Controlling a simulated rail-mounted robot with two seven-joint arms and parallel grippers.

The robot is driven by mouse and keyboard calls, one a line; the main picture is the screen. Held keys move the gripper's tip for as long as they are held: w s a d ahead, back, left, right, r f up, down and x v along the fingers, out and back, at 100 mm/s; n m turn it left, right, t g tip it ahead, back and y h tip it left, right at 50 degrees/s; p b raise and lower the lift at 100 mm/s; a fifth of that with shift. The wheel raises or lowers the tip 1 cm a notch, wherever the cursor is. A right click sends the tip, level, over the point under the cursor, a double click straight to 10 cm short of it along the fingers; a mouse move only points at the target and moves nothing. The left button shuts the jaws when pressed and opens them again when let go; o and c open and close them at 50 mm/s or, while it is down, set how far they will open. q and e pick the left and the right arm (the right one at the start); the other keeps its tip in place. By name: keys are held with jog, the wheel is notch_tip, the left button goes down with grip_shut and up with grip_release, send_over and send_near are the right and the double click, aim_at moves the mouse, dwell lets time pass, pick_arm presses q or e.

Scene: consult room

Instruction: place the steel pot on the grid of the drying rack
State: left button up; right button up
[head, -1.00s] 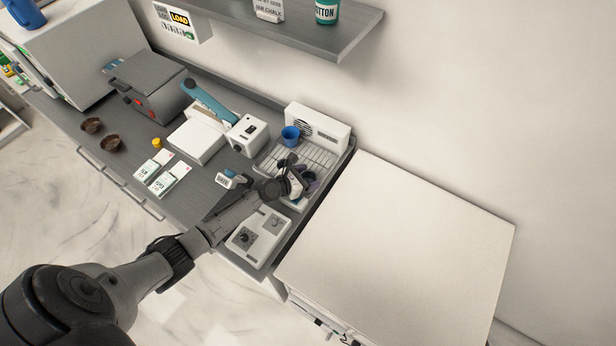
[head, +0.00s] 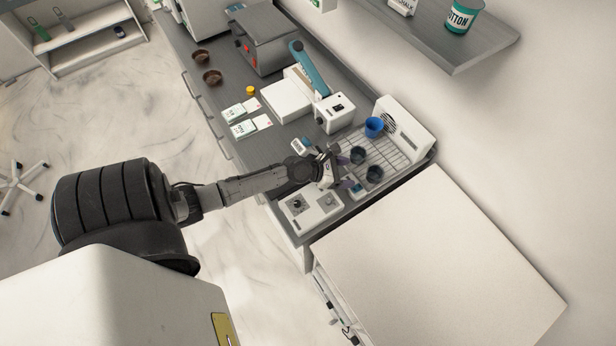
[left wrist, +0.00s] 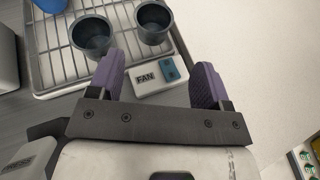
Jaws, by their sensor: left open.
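Two dark grey metal pots stand upright on the drying rack (head: 400,158). One pot (head: 358,155) is farther left and the other pot (head: 374,174) is nearer the front; I cannot tell which is the task's steel pot. The left wrist view shows one pot (left wrist: 92,37) on the wire grid (left wrist: 62,62) and the other pot (left wrist: 153,24) by the grid's right side. My left gripper (head: 345,182) is at the rack's near edge, open and empty. Its purple fingers (left wrist: 158,64) are apart from both pots. My right gripper is out of view.
A blue cup (head: 374,127) stands at the rack's back, by the white fan unit (head: 403,128). A FAN switch box (left wrist: 157,80) shows between my fingers. A white control box (head: 310,208) is under my left arm. A bare white top (head: 440,260) lies to the right.

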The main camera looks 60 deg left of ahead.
pick_arm(q)
jog(key=s+d+m+g+h, duration=0.1)
jog(key=s+d+m+g, duration=0.2)
jog(key=s+d+m, duration=0.35)
jog(key=s+d+m+g+h, duration=0.15)
jog(key=s+d+m, duration=0.25)
jog(key=d+m, duration=0.6)
jog(key=s+r+m+g+y, duration=0.4)
jog(key=s+r+m+y, duration=0.2)
jog(key=s+m, duration=0.7)
jog(key=m, duration=0.5)
jog(key=shift+a+r+g, duration=0.2)
jog(key=shift+a+g, duration=0.1)
jog(key=shift+g, duration=0.05)
jog(key=shift+c, duration=0.4)
